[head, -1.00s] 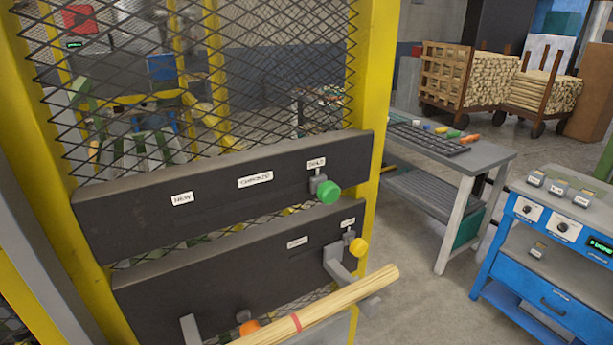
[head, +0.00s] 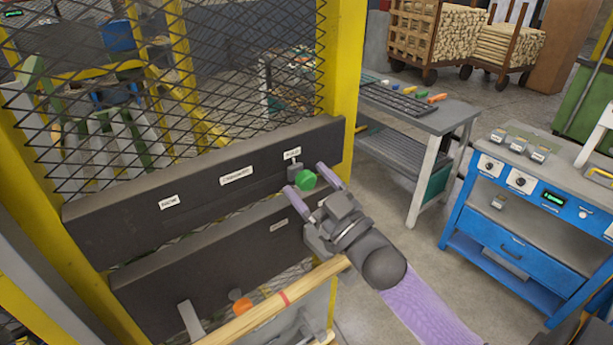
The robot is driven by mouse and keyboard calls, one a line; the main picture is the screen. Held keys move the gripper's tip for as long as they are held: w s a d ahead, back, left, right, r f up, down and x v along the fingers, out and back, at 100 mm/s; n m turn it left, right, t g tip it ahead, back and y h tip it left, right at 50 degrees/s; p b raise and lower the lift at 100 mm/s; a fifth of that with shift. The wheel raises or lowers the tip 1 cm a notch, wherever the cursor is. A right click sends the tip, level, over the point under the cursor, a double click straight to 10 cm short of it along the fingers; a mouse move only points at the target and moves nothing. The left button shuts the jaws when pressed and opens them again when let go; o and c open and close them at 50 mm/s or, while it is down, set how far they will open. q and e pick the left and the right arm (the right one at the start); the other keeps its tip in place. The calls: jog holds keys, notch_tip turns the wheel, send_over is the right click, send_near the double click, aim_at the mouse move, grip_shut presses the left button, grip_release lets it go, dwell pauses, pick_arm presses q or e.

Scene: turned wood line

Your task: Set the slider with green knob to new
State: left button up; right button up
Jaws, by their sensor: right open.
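The green knob (head: 305,180) sits at the right end of the upper dark panel (head: 110,202), just below the right label (head: 292,154). The left label (head: 168,202) reads like NEW, and a wider middle label (head: 236,175) lies between them. My right gripper (head: 309,181) is open, with one purple finger on each side of the green knob. I cannot tell whether the fingers touch it. My left gripper is not in view.
A lower dark panel (head: 165,285) carries an orange knob (head: 242,306). A yellow post (head: 343,60) and wire mesh (head: 220,85) stand behind. A grey bench (head: 440,120) and blue cabinet (head: 490,225) are at right.

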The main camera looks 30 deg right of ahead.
jog(key=shift+w+a+r, duration=0.1)
jog(key=shift+w+r, duration=0.1)
jog(key=shift+w, duration=0.35)
grip_shut()
